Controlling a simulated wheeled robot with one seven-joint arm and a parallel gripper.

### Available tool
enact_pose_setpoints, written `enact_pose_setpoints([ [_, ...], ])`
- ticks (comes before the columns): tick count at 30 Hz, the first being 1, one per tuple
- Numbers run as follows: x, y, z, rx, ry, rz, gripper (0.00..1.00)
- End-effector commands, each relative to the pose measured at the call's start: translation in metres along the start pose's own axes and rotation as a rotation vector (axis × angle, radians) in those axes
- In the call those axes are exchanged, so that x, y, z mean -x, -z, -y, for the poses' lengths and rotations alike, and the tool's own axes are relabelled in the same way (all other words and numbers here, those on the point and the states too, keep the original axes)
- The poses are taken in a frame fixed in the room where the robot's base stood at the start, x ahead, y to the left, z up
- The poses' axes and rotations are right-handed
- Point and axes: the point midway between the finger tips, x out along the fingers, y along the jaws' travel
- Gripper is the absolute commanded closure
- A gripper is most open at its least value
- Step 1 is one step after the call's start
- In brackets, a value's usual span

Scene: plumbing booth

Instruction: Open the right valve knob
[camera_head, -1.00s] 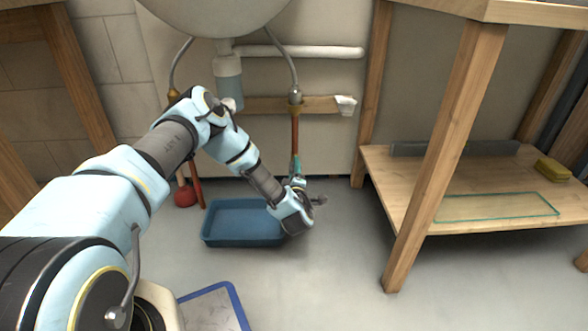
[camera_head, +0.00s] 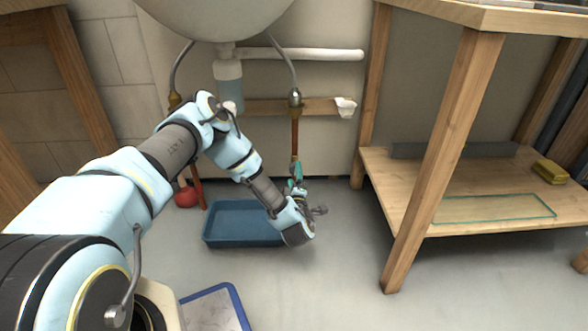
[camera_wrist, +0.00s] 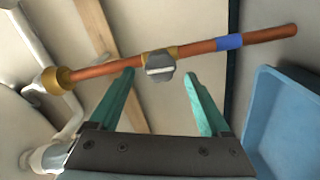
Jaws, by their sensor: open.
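The right valve knob (camera_wrist: 160,66) is a grey faceted handle on a brass fitting, set on a copper pipe (camera_wrist: 200,47) with a blue band. In the wrist view it lies just beyond and between the two green fingers of my gripper (camera_wrist: 160,78). The fingers are spread and apart from the knob, with nothing held. In the head view the copper pipe (camera_head: 294,135) hangs below the right hose under the sink, and my gripper (camera_head: 296,172) is at its lower part. My wrist and fingers hide the knob there.
A blue tray (camera_head: 240,224) lies on the floor below my wrist; its rim shows at the right in the wrist view (camera_wrist: 262,120). A red plunger (camera_head: 186,197) stands left of it. A wooden bench (camera_head: 440,120) with a low shelf stands at right.

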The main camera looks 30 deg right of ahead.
Motion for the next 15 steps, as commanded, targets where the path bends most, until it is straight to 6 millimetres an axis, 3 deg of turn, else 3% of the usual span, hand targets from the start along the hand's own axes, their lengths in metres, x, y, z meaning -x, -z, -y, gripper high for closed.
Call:
enact_pose_setpoints([
  [3, 0.026, 0.001, -0.003, -0.001, 0.004, 0.003, 0.19],
  [9, 0.059, 0.001, -0.002, -0.002, 0.003, 0.002, 0.19],
  [15, 0.072, 0.001, 0.000, -0.001, 0.001, 0.000, 0.19],
])
